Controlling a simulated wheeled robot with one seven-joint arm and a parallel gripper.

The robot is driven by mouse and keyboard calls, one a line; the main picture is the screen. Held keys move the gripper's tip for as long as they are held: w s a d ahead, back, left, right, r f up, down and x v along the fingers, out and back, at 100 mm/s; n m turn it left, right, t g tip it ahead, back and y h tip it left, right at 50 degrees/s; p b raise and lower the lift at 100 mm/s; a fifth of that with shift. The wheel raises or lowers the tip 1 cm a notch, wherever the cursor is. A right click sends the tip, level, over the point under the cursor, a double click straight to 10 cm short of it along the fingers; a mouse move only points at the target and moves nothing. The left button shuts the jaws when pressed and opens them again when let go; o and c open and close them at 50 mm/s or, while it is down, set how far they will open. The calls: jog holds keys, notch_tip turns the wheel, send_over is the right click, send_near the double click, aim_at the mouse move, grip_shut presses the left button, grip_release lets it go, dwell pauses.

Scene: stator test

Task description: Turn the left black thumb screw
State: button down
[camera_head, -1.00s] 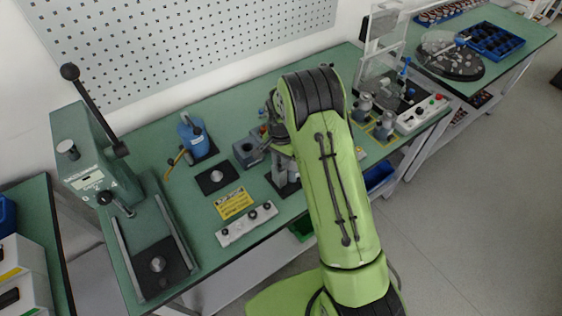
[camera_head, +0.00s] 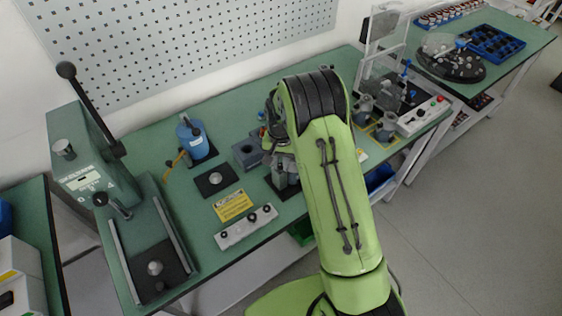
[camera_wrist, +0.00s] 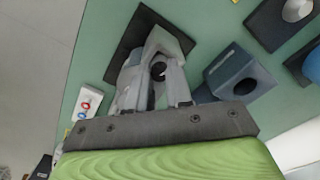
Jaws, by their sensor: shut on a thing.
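In the wrist view a grey fixture (camera_wrist: 165,41) stands on a black base plate (camera_wrist: 122,43). A round black thumb screw (camera_wrist: 158,70) shows at the fixture, between the fingers of my gripper (camera_wrist: 157,84). The fingers reach up to the fixture and are closed on the thumb screw; the exact contact is partly hidden. In the head view the fixture (camera_head: 281,177) and its black base plate (camera_head: 284,189) show just left of my green arm, which hides much of them. I cannot make out a second thumb screw.
A grey block with a round hole (camera_wrist: 238,75) stands close beside the fixture. A white button box (camera_head: 246,227), a yellow label plate (camera_head: 233,205), a blue device (camera_head: 193,138) and a lever press (camera_head: 90,160) are further left. A clear-screened station (camera_head: 385,75) stands right of my arm.

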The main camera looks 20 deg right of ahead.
jog(key=c, duration=1)
grip_release()
